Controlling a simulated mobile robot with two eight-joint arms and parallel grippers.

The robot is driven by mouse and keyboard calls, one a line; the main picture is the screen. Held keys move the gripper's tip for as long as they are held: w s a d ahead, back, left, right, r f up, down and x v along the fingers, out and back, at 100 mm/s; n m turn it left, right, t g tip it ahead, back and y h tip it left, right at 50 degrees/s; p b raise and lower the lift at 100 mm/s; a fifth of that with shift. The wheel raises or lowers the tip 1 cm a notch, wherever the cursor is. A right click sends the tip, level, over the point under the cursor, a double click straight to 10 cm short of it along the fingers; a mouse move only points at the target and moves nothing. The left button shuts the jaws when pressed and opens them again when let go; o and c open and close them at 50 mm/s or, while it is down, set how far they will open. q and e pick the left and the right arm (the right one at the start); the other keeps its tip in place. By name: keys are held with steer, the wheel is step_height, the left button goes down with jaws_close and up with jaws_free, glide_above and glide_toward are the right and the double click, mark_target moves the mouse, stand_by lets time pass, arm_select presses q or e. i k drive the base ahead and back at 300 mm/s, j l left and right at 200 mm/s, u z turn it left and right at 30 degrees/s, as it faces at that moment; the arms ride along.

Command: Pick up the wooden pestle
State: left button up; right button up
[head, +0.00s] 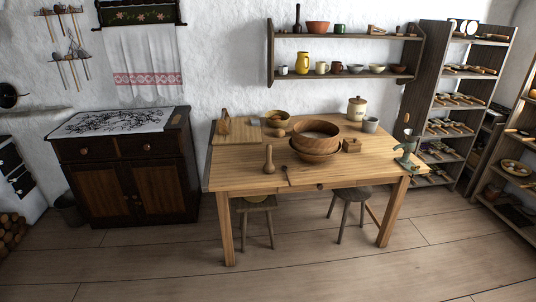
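A light wooden pestle (268,160) appears to stand upright near the front left of the wooden table (236,163), with its wide end down. A dark spoon-like utensil (287,176) lies just to its right, at the table's front edge. Neither of my grippers shows in the head view, and nothing touches the pestle. A dark, tall, pestle-like or bottle-like object (297,19) also stands on the upper wall shelf.
Large wooden bowls (316,138) stand mid-table, right of the pestle. A lidded crock (356,109), a grey cup (370,125) and a green grinder (405,154) are farther right. Two stools (350,194) are under the table. Floor in front (300,275) is clear. A dark cabinet (130,172) stands left.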

mark_target(269, 166)
steer(key=i+l, duration=0.15)
steer(key=i, duration=0.35)
steer(key=i+l+u, duration=0.1)
steer(key=i, duration=0.4)
steer(key=i+l, duration=0.3)
steer(key=i, duration=0.15)
steer(key=i+l+u, duration=0.1)
steer(key=i, duration=0.4)
steer(key=i+l, duration=0.35)
steer(key=i, duration=0.15)
steer(key=i+l+u, duration=0.1)
steer(key=i+l, duration=0.15)
steer(key=i, duration=0.2)
